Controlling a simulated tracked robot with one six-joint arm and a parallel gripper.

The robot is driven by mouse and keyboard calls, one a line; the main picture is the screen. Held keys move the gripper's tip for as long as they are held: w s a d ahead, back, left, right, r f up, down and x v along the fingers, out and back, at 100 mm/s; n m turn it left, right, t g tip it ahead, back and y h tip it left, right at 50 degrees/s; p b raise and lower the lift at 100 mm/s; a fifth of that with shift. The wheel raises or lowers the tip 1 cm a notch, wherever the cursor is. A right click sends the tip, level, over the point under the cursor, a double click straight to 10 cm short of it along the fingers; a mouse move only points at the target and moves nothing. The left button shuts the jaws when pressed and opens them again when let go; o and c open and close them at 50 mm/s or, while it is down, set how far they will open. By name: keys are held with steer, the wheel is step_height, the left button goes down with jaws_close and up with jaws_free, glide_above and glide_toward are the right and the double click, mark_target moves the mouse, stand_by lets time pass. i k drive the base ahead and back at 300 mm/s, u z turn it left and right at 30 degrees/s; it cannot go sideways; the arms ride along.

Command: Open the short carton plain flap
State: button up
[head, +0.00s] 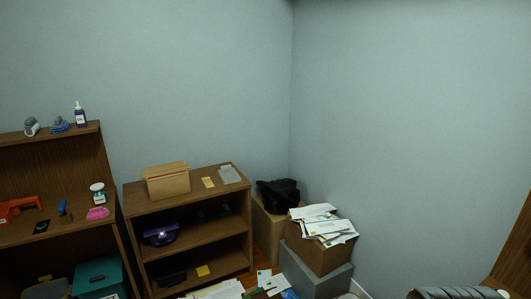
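A small tan carton (168,185) stands on top of the low wooden bookcase, near its left end. Its top (166,168) looks mostly covered by flaps, with a thin reddish-brown line along the back edge. I cannot tell at this distance which flap is the plain one or whether any flap is raised. My gripper is not in view, and nothing is seen touching the carton.
The bookcase (193,219) holds a purple device (160,234). Yellow notes (208,182) and a grey flat item (230,175) lie right of the carton. Corner boxes hold a black bag (278,193) and papers (322,224). A taller shelf (55,160) stands left. Papers litter the floor.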

mark_target(155, 168)
steer(key=u, duration=0.2)
steer(key=i, duration=1.55)
steer(key=u, duration=0.55)
steer(key=i, duration=0.75)
steer(key=u, duration=0.75)
steer(key=i, duration=1.05)
steer(key=u, duration=0.35)
